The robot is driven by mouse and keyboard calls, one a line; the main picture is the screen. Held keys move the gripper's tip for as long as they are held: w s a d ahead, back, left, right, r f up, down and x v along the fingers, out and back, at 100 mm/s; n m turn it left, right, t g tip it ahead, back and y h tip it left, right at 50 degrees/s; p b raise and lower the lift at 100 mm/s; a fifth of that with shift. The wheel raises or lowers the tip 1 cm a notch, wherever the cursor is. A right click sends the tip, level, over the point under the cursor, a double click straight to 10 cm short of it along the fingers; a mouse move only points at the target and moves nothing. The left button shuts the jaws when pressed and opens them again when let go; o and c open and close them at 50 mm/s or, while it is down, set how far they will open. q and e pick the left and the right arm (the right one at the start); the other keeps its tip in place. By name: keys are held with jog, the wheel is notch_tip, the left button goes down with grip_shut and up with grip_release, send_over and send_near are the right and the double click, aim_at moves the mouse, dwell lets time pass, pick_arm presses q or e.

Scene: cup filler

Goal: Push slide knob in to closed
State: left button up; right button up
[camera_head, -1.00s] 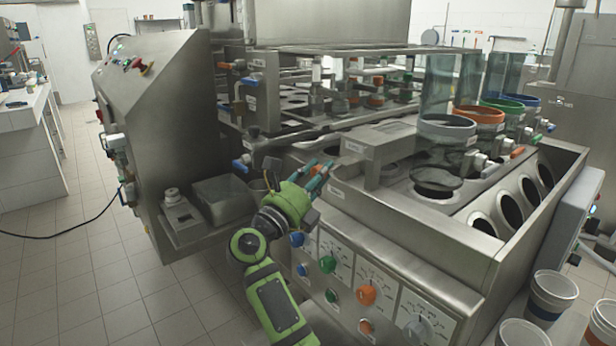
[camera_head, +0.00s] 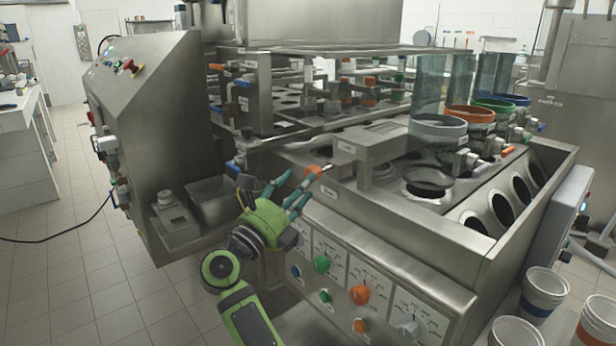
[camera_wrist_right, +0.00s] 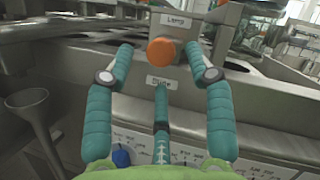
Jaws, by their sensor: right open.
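An orange slide knob (camera_head: 313,171) sits at the left front edge of the steel machine. In the right wrist view the round orange knob (camera_wrist_right: 161,52) stands just above a "Slide" label (camera_wrist_right: 158,80). My right gripper (camera_head: 295,187) is open and empty, with teal fingers spread just left of and below the knob. In the right wrist view, two fingertips flank the knob and the third lies below it, over the label's lower edge. I cannot tell whether any finger touches the knob. My left gripper is out of view.
A "Lamp" label (camera_wrist_right: 175,20) is above the knob. Below on the front panel are a green dial (camera_head: 322,264), an orange dial (camera_head: 360,293) and blue knobs. A steel cabinet (camera_head: 150,140) stands at left. Paper cups (camera_head: 546,292) stand at lower right.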

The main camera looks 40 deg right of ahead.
jog(key=shift+v, duration=1.4)
